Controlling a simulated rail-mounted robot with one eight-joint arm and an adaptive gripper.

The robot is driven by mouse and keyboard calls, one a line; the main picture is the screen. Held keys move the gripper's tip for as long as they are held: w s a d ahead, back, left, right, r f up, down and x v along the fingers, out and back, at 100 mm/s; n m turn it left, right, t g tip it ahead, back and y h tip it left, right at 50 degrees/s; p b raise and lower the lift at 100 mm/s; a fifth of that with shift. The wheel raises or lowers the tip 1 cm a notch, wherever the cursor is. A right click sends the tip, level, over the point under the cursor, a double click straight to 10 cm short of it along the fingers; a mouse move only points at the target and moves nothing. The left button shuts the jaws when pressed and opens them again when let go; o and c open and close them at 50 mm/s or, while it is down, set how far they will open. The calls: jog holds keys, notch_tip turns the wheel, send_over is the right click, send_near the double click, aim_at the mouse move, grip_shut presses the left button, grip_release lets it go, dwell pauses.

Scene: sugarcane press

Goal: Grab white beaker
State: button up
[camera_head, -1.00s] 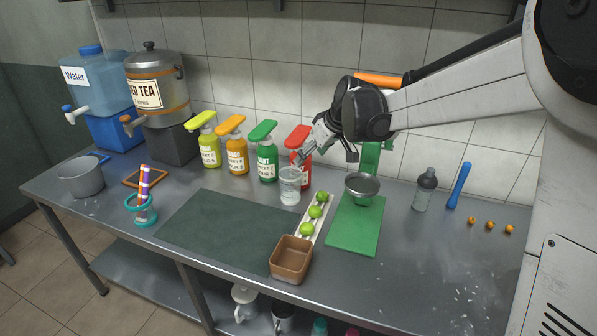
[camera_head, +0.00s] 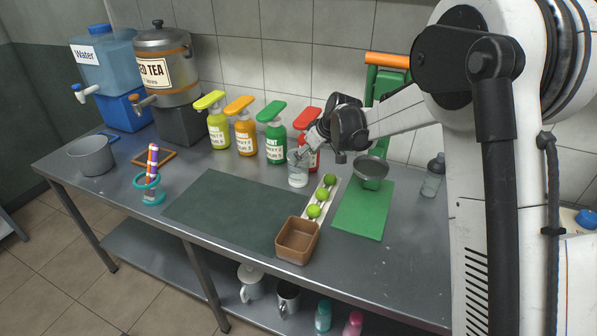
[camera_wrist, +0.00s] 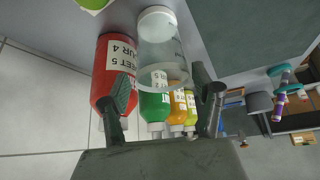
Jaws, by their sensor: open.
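A whitish see-through beaker (camera_head: 298,173) stands upright on the metal table, in front of the red and green bottles. In the wrist view the beaker (camera_wrist: 162,48) has a pale round base and clear walls. My gripper (camera_head: 304,151) is at the beaker's rim, on the side toward the red bottle in the head view. In the wrist view my gripper (camera_wrist: 164,92) is open, one finger on each side of the beaker's near end. Nothing is held. I cannot tell whether either finger touches the beaker.
The red bottle (camera_wrist: 116,65) is close beside the left finger in the wrist view. A green bottle (camera_head: 272,143) stands behind the beaker. Limes on a white tray (camera_head: 308,196) and a metal bowl (camera_head: 372,172) are to the right. The dark mat (camera_head: 225,207) is clear.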

jog(key=shift+x, duration=2.7)
jog(key=shift+a, duration=0.1)
jog(key=c, duration=1)
jog(key=shift+r, duration=0.1)
jog(key=shift+s, duration=0.1)
